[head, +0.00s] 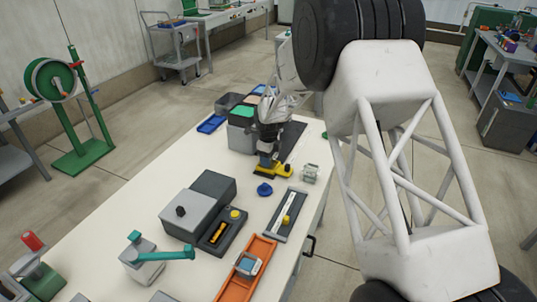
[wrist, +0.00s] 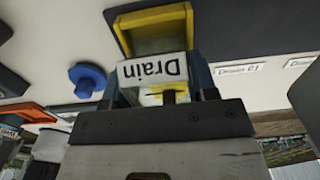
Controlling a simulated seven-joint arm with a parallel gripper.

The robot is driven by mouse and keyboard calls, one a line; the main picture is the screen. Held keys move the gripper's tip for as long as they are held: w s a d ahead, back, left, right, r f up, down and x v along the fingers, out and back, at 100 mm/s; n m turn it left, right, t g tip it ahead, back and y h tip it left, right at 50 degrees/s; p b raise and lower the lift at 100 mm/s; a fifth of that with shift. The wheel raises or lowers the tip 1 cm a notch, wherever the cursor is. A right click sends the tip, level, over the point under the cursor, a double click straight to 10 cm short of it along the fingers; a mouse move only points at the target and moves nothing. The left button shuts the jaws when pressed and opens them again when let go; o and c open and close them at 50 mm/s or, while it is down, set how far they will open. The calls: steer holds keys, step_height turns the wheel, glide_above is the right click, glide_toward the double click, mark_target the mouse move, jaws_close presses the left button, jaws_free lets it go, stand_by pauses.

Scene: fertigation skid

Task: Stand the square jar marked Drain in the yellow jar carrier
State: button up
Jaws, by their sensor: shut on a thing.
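My gripper (wrist: 155,88) is shut on the square jar marked Drain (wrist: 152,70). The jar's white label reads upside down in the wrist view, between the two blue-grey fingers. More yellow shows just below the label. In the head view my gripper (head: 267,151) is pointing down at the yellow carrier (head: 274,170), and the jar is hard to make out there. I cannot tell whether the jar's base is inside the carrier or above it.
A blue knob-like piece (head: 265,189) and a small clear jar (head: 310,173) stand near the carrier. A grey tray (head: 286,214), an orange tray (head: 235,287) and a grey-and-black box unit (head: 204,205) are nearer. Dark and green boxes (head: 243,112) stand behind.

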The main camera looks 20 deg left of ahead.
steer(key=shift+f, duration=0.3)
steer(key=o, duration=1)
steer(key=shift+r, duration=0.1)
steer(key=shift+r, duration=4.35)
steer(key=shift+d+r, duration=0.1)
